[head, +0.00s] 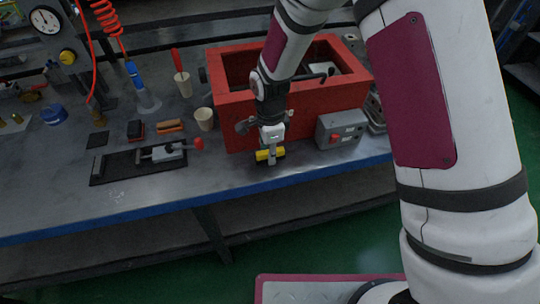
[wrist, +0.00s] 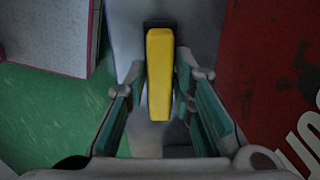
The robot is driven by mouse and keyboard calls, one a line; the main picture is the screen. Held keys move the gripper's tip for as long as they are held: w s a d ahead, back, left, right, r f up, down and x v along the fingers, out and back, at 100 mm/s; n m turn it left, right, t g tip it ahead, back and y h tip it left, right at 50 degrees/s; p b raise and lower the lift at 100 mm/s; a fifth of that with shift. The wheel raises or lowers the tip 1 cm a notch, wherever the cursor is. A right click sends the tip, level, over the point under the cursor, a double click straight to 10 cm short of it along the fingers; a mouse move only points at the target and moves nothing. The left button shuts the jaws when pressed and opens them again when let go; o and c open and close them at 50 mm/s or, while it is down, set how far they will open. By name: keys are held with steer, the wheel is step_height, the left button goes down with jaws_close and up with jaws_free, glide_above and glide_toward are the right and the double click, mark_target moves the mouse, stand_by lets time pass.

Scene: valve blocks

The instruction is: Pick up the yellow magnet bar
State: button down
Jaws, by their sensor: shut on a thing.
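The yellow magnet bar (head: 264,155) is at my gripper, in front of the red box near the bench's front edge. In the wrist view the bar (wrist: 159,75) stands lengthwise between the two fingers, with a dark piece at its far end. My gripper (head: 270,150) is shut on the bar; it also shows in the wrist view (wrist: 159,90) with a finger on each side. Whether the bar touches the bench top is hard to tell.
The red box (head: 240,110) stands right behind my gripper. A grey control box (head: 341,128) with a red button is to its right. A beige cup (head: 204,119) and a black mat (head: 112,166) with a clamp are to the left. The bench's blue front edge (head: 150,207) is close.

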steer(key=s+d+r, duration=0.1)
steer(key=s+r, duration=0.1)
steer(key=s, duration=1.4)
steer(key=shift+r, duration=0.35)
steer(key=c, duration=2)
jaws_free()
steer(key=c, duration=2.8)
jaws_free()
steer(key=shift+w+a, duration=0.1)
